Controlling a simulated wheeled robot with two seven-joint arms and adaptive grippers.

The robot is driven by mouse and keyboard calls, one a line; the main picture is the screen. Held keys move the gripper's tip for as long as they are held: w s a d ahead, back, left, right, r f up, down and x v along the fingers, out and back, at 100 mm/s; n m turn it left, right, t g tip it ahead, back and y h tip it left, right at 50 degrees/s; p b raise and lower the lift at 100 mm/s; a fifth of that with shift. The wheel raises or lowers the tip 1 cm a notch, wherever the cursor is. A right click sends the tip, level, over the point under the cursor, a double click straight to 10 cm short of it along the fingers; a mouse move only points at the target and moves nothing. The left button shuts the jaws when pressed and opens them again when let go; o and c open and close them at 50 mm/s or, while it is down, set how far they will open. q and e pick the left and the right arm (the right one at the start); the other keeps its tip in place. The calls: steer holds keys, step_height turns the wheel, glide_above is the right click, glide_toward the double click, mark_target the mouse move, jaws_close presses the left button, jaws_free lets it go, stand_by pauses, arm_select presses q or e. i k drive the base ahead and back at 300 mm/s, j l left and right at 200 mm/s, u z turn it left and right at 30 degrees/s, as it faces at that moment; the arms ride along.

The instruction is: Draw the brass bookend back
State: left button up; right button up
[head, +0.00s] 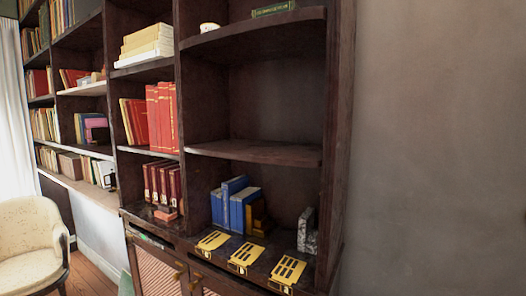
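The brass bookend (257,217) is a dark golden-brown piece in the lower right bay of the bookcase. It stands at the right side of a few blue books (238,205); I cannot tell whether it touches them. The books stand roughly upright, one of them taller than the rest. Neither of my grippers shows in the head view.
Three yellow slotted plates (245,257) lie along the front ledge before the bookend. A grey speckled block (306,231) stands at the bay's right side. A curved shelf (262,152) hangs above. Bare shelf lies between bookend and block. A cream armchair (32,245) stands lower left.

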mark_target(258, 224)
steer(key=k+j+z, duration=0.1)
steer(key=k+z, duration=0.5)
steer(key=z, duration=0.25)
